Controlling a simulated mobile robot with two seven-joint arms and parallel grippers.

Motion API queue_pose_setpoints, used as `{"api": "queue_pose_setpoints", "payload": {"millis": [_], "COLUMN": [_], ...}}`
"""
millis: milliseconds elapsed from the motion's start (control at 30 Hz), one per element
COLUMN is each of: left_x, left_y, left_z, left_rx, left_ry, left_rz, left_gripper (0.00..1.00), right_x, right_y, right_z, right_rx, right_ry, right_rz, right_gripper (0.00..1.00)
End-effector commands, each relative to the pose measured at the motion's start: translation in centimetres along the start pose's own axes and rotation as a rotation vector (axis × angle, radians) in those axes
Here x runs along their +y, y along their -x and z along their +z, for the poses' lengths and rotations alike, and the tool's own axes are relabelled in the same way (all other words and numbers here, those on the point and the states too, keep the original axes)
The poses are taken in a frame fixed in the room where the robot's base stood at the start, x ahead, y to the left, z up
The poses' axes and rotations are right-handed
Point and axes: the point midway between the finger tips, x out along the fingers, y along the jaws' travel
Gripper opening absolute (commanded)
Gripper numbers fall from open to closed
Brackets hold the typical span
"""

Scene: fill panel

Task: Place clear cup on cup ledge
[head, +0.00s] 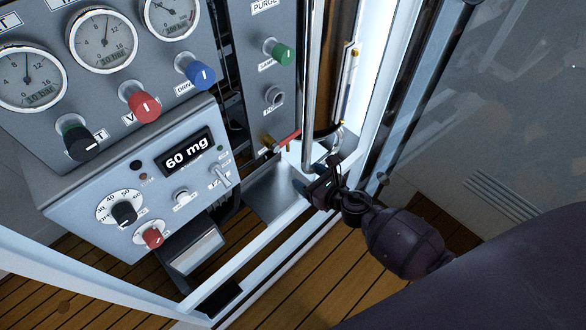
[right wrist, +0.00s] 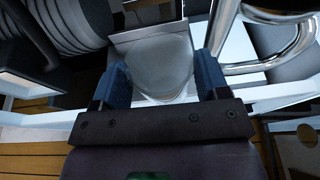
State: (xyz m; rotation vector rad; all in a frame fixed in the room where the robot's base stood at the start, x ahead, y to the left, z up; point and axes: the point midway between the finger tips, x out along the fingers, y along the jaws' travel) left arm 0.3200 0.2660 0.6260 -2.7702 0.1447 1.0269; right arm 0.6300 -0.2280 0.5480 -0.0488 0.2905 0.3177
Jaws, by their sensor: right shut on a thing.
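The clear cup (right wrist: 158,68) is between the two blue fingertips of my right gripper (right wrist: 160,82) in the right wrist view. The gripper is shut on it. In the head view my right gripper (head: 314,176) is at the open cabinet frame, beside a vertical metal tube; the cup cannot be made out there. A grey metal surface (head: 268,192), which looks like the cup ledge, lies just left of the gripper, below the panel fittings. I cannot tell whether the cup touches it. My left gripper is not in view.
The fill panel (head: 225,120) with gauges, knobs and a "60 mg" display (head: 188,149) stands at the left. A white frame bar (head: 262,258) runs in front of the grey surface. A metal tube (head: 312,80) stands close by; curved pipes (right wrist: 285,50) are right of the cup.

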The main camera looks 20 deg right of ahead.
Motion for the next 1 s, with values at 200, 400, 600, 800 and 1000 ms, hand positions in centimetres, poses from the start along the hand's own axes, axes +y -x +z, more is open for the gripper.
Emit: {"api": "queue_pose_setpoints", "payload": {"millis": [200,400,600,800,1000], "left_x": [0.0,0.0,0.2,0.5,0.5], "left_y": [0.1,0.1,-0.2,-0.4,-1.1], "left_z": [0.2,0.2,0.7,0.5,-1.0], "left_rx": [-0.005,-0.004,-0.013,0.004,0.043], "left_ry": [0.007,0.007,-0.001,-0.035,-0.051], "left_rz": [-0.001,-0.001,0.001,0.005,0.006], "left_gripper": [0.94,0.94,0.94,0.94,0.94], "right_x": [0.0,0.0,0.1,0.2,0.0], "right_y": [-4.5,-6.4,-6.8,-7.3,-7.6], "right_z": [1.4,1.9,0.8,-1.9,-1.7], "right_rx": [-0.001,0.001,0.007,0.014,0.003], "right_ry": [-0.001,-0.001,-0.005,-0.008,-0.002], "right_rz": [-0.001,-0.001,0.0,0.001,-0.001], "right_gripper": [0.45,0.45,0.45,0.45,0.45]}}
